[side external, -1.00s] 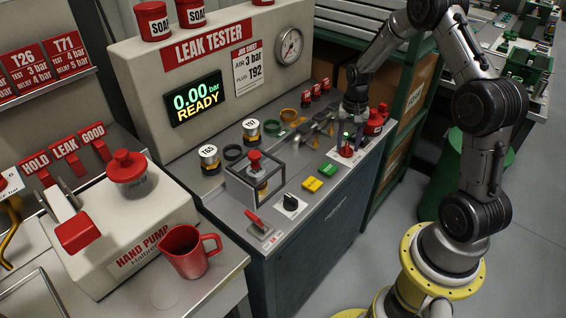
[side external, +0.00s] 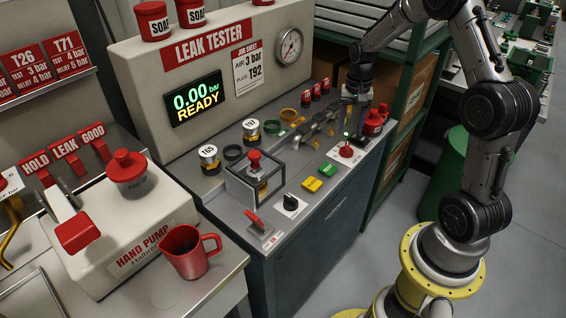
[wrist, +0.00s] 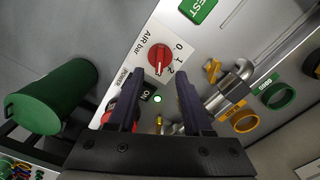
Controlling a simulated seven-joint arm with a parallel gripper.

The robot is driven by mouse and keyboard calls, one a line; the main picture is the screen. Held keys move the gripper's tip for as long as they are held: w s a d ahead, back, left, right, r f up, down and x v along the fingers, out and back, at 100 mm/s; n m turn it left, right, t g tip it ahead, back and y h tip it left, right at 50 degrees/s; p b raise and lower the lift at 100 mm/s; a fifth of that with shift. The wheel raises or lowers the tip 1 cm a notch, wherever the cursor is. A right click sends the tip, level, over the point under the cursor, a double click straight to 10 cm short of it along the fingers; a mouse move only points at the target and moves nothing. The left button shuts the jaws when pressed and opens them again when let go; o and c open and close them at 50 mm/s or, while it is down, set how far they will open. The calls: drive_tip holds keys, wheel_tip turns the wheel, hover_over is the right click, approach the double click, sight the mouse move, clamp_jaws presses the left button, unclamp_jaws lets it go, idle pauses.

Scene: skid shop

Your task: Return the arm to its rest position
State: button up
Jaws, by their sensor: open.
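My gripper (side external: 352,128) hangs fingers down above the right end of the leak tester bench in the side view. In the wrist view, its two dark fingers (wrist: 166,75) stand apart with nothing between them. The red AIR bar knob (side external: 346,150) is just below the fingertips, apart from them as far as I can tell. It also shows in the wrist view (wrist: 159,56), on a white plate marked 0, 1, 2. Its exact setting is hard to tell.
The leak tester display (side external: 197,98) reads 0.00 bar READY. A green bin (wrist: 50,98) stands on the floor.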

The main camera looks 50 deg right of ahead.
drive_tip(key=shift+w+a, duration=0.1)
drive_tip(key=shift+a, duration=0.1)
drive_tip(key=s+a+r+n+t+h, duration=0.1)
drive_tip(key=a+r+n+t, duration=0.1)
drive_tip(key=a+r, duration=0.6)
drive_tip(key=s+a+r+n+t, duration=0.15)
drive_tip(key=a+r, duration=0.35)
drive_tip(key=r, duration=0.6)
drive_tip(key=s+a+r+n+t, duration=0.3)
drive_tip(key=s+a+r+n, duration=0.1)
drive_tip(key=s+a, duration=0.4)
drive_tip(key=s+f+n+y, duration=0.1)
drive_tip(key=s+f+n, duration=0.3)
drive_tip(key=s, duration=0.5)
drive_tip(key=shift+s+a+f+g, duration=0.2)
drive_tip(key=shift+f+g, duration=0.2)
drive_tip(key=shift+g, duration=0.05)
drive_tip(key=shift+n, duration=0.25)
